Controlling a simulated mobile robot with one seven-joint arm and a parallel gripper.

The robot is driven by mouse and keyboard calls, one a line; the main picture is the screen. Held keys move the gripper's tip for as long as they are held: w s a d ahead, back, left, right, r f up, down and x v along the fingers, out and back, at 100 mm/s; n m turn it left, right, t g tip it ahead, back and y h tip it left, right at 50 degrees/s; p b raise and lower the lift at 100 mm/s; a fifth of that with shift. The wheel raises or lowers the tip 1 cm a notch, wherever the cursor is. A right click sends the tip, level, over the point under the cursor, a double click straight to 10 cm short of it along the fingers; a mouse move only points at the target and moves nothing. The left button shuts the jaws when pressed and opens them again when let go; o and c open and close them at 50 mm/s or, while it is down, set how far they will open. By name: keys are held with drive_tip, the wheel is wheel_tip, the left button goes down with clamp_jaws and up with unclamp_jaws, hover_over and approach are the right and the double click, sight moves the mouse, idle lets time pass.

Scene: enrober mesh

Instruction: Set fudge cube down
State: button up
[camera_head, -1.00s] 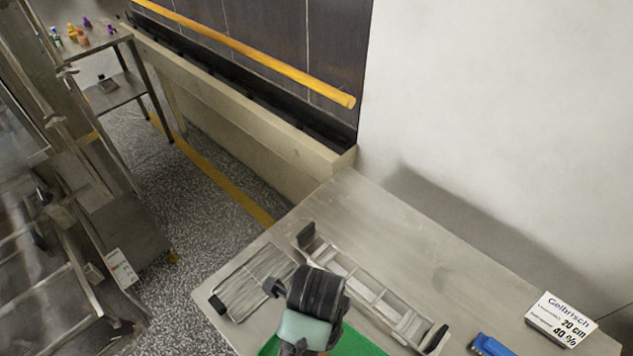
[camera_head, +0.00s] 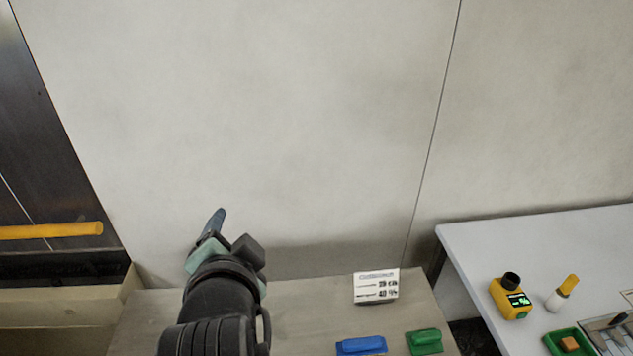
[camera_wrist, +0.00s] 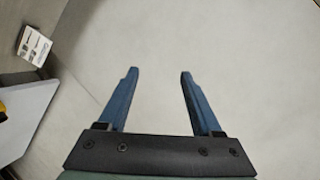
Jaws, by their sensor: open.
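My gripper (camera_head: 216,222) is raised in front of the pale wall above the steel table, at the left of centre in the head view. In the wrist view its two blue fingers (camera_wrist: 159,72) are spread apart with nothing between them, only the wall beyond. A small orange-brown cube (camera_head: 569,343), which looks like the fudge cube, sits in a green tray (camera_head: 553,347) on the white table at the lower right of the head view. My gripper is far to the left of it and not touching it.
The steel table (camera_head: 140,320) holds a printed card (camera_head: 376,286), a blue block (camera_head: 360,346) and a green block (camera_head: 424,341). On the white table (camera_head: 480,250) stand a yellow device (camera_head: 510,298) and a white bottle with a yellow top (camera_head: 562,293). A gap separates the tables.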

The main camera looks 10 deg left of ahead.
drive_tip(key=d+r+n+t, duration=0.2)
drive_tip(key=d+r+t, duration=0.15)
drive_tip(key=r, duration=0.55)
drive_tip(key=d+r+n+t, duration=0.1)
drive_tip(key=d+r+t, duration=0.25)
drive_tip(key=r, duration=0.55)
drive_tip(key=s+d+r+n+t+h, duration=0.2)
drive_tip(key=s+d+r+t, duration=0.1)
drive_tip(key=r, duration=0.6)
drive_tip(key=s+d+r+n+t+h, duration=0.2)
drive_tip(key=s+d+r+t, duration=0.2)
drive_tip(key=r, duration=0.5)
drive_tip(key=s+d, duration=0.2)
drive_tip(key=shift+s+t+h, duration=0.3)
